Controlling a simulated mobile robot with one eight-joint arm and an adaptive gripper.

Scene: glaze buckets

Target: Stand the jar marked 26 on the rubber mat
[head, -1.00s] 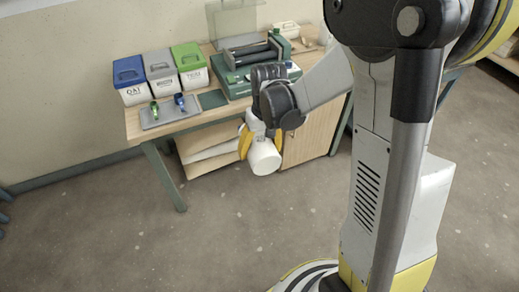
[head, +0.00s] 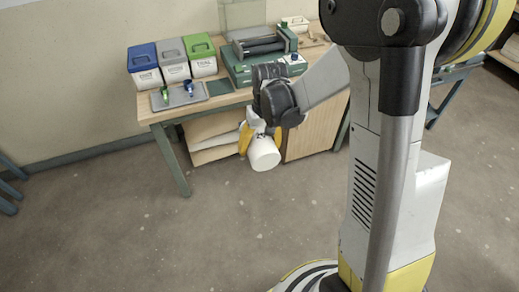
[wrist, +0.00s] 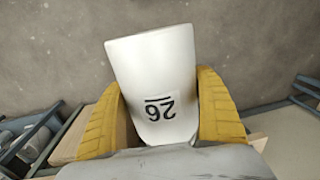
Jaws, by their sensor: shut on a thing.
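The white jar (head: 264,154) is held in my gripper (head: 261,139) in front of the bench, below the level of its top in the head view. In the wrist view the jar (wrist: 155,70) shows a black 26, upside down in the picture, between my two yellow fingers (wrist: 157,92). The fingers are shut on its sides. The jar hangs tilted over the floor and touches nothing else that I can see. A small dark green flat square (head: 219,87) on the bench top looks like the rubber mat; it is bare.
The bench top (head: 199,103) also bears a grey tray (head: 190,97) with a green and a blue item, three lidded buckets in blue (head: 145,66), grey (head: 173,60) and green (head: 201,57), and a green machine (head: 262,62). Open floor lies in front.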

